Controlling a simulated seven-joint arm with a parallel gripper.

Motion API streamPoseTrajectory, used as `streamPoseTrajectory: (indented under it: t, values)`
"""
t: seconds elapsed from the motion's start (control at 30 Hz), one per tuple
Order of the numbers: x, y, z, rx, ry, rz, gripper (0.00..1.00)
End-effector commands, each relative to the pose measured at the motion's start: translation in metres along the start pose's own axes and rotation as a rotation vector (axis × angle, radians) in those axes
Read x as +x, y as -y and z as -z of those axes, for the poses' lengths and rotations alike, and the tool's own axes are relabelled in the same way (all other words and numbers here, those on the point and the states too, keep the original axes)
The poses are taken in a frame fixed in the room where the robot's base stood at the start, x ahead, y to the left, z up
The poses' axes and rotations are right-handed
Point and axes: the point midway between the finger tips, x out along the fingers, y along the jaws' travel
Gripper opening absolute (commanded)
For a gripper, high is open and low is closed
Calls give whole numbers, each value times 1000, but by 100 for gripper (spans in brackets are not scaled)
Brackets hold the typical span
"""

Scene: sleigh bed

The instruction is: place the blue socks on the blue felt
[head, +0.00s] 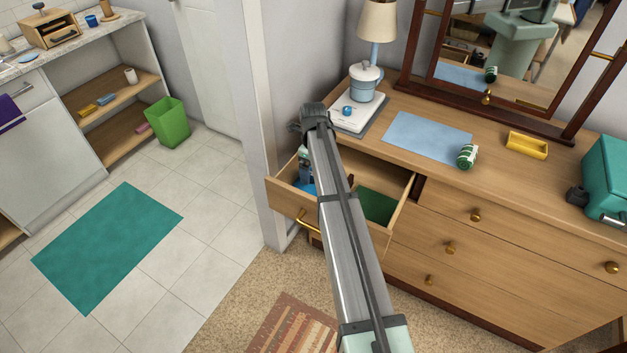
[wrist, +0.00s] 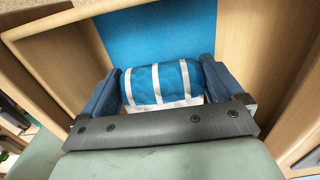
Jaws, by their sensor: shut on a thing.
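The blue socks (wrist: 155,84), a roll with white stripes, sit between the two dark blue fingers of my gripper (wrist: 158,78) in the wrist view. My gripper is shut on them. The blue felt (wrist: 160,38) lies just beyond the socks, on the floor of the open drawer (head: 285,193). I cannot tell whether the socks touch the felt. In the head view my arm hides most of the gripper and the socks inside the drawer's left part.
Green felt (head: 377,206) lines the drawer's right part. On the dresser top are a light blue mat (head: 427,137), green-and-white rolled socks (head: 467,156), a yellow tray (head: 526,145) and a lamp (head: 377,22). The drawer walls stand close around my gripper.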

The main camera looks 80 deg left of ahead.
Motion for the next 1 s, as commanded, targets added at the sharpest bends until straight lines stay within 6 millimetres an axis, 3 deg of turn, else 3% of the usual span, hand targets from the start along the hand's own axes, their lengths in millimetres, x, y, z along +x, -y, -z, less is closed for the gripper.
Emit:
streamPoseTrajectory:
  t: [0.5, 0.93, 0.97, 1.0]
  values:
    - [54, 0, 0, -1, 0, 0, 64]
    - [59, 0, 0, -2, 0, 0, 64]
    - [59, 0, 0, -2, 0, 0, 96]
    - [58, 0, 0, -2, 0, 0, 100]
